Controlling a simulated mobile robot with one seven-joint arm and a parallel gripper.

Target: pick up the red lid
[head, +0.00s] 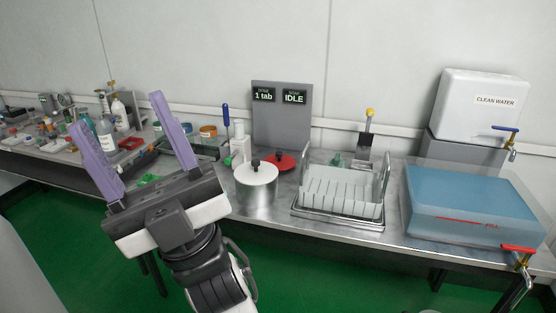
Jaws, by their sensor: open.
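The pot has a white top with a black knob. My gripper (119,122) is open, with two purple fingers spread wide and nothing between them. It is raised in front of the bench, to the left of the pot and the lid and well apart from both.
A grey panel with two small displays (281,116) stands behind the lid. A dish rack (341,195) is right of the pot, then a blue water tub (470,205). A blue-handled tool (226,120) and white bottles stand left of the lid. Clutter fills the left bench.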

